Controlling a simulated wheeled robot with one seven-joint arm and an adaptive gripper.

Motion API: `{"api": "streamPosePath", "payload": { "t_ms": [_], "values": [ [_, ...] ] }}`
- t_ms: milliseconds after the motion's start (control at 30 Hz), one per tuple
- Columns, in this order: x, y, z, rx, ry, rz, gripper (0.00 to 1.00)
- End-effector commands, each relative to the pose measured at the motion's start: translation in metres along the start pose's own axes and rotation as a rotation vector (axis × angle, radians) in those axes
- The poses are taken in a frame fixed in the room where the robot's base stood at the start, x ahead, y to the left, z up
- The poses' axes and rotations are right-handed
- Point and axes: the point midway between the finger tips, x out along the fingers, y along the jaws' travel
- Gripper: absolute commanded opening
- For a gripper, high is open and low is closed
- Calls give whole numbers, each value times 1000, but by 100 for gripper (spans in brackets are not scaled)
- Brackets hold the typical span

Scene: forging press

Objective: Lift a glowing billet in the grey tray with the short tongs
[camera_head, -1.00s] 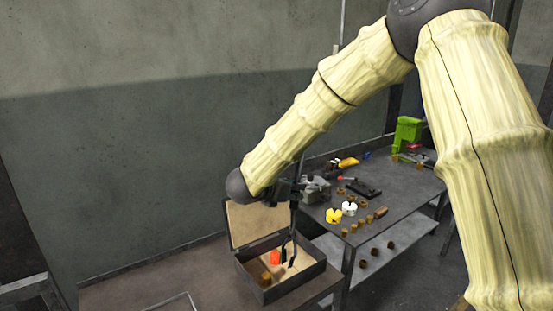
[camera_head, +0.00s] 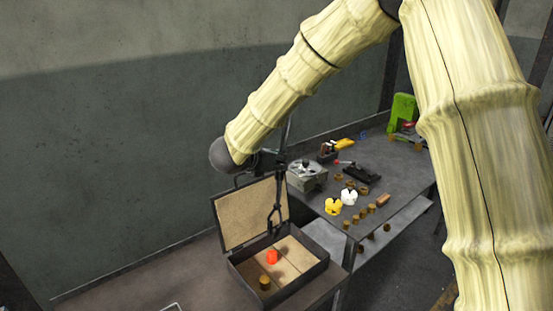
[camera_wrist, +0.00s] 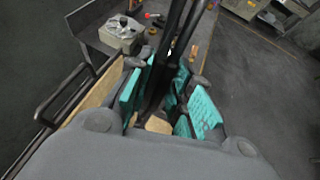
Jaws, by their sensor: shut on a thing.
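The glowing orange-red billet (camera_head: 272,257) stands in the dark grey box-like tray (camera_head: 301,285), whose hinged lid is open and lined in tan. A dull brown billet (camera_head: 264,283) is nearer the front. My gripper (camera_head: 272,163) is shut on the dark short tongs (camera_head: 275,205), which hang down before the lid. The tongs' tips look empty and end above the glowing billet in the picture, apart from it. In the wrist view, the teal pads of my gripper (camera_wrist: 167,98) close around the tongs' dark handles (camera_wrist: 165,60). The billet is hidden there.
The open lid (camera_head: 250,211) rises behind the tray. A metal bench (camera_head: 395,175) to the right bears a grey device (camera_head: 307,175), a yellow piece (camera_head: 333,207), a white piece (camera_head: 349,197) and several brown billets. A grey wall stands behind.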

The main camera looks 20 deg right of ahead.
Motion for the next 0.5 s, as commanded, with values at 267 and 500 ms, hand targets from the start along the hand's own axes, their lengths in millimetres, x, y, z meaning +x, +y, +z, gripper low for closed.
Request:
{"api": "streamPosePath", "payload": {
  "t_ms": [267, 500],
  "values": [
    [13, 7, -19, -6, 3, 0, 0],
    [20, 7, -33, -6, 3, 0, 0]
  ]
}}
